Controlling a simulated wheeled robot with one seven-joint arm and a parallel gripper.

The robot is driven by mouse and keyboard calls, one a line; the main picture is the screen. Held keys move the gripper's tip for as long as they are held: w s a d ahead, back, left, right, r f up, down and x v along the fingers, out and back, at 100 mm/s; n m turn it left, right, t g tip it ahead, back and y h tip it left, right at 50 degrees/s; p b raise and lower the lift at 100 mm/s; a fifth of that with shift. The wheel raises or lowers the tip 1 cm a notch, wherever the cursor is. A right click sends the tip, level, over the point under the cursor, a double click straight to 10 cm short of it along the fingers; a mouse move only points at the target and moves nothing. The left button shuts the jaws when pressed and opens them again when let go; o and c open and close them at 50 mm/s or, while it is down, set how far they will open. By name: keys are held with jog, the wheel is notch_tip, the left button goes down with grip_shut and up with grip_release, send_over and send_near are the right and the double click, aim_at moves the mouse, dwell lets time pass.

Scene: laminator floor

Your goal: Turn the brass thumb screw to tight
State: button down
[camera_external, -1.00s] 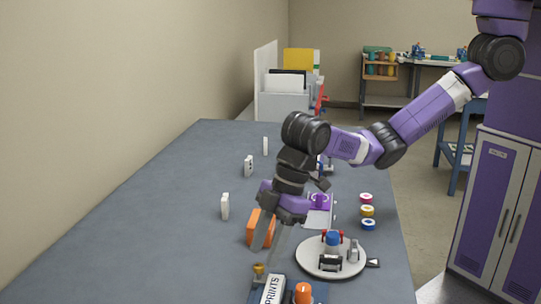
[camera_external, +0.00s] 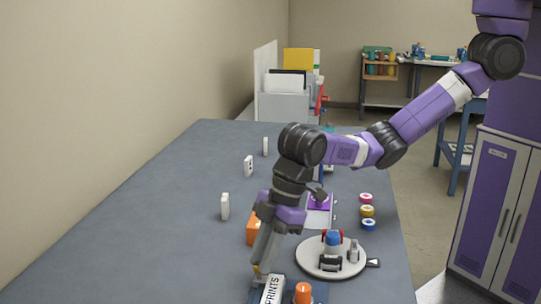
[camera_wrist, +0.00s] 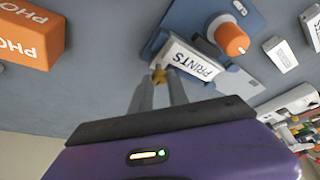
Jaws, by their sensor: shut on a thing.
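The brass thumb screw (camera_wrist: 158,75) shows in the wrist view, at the near side of the white block marked PRINTS (camera_wrist: 185,62). It also shows in the external view (camera_external: 257,268), small and partly hidden by the fingers. My gripper (camera_wrist: 160,82) is shut on the brass thumb screw, with its two grey fingers around it. In the external view my gripper (camera_external: 259,262) points down at the front of the table. The PRINTS block sits in a blue holder (camera_wrist: 236,80). The screw's exact turn angle cannot be told.
An orange knob (camera_wrist: 232,39) stands on the blue base beside the block. An orange box (camera_external: 252,229) stands just behind my gripper. A white round plate (camera_external: 309,262) with small fixtures is to the right. The table's left side is mostly clear.

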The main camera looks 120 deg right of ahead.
jog(key=shift+a+r+m+p, duration=0.1)
jog(key=shift+m+p, duration=0.2)
jog(key=shift+p, duration=0.05)
jog(key=shift+a+r+m+h+p, duration=0.15)
jog(key=shift+m+h+p, duration=0.35)
jog(key=shift+m+p, duration=0.5)
jog(key=shift+m+h+p, duration=0.3)
jog(key=shift+m+p, duration=0.5)
jog(key=shift+p, duration=0.05)
jog(key=m, duration=0.1)
jog(key=m+g+h+p, duration=0.1)
jog(key=m, duration=0.1)
jog(key=shift+w+a+f+m, duration=0.1)
jog(key=shift+a+f+m, duration=0.1)
jog(key=shift+m, duration=0.1)
jog(key=m, duration=0.2)
jog(key=m+g+h+b, duration=0.1)
jog(key=m, duration=0.1)
jog(key=shift+w+f, duration=0.15)
jog(key=shift+w, duration=0.05)
jog(key=shift+w+m+g+h+b, duration=0.15)
jog(key=shift+m+g+b, duration=0.3)
jog(key=shift+m+b, duration=0.5)
jog(key=shift+m+g+h+b, duration=0.25)
jog(key=shift+m+g+b, duration=0.25)
jog(key=shift+m, duration=0.75)
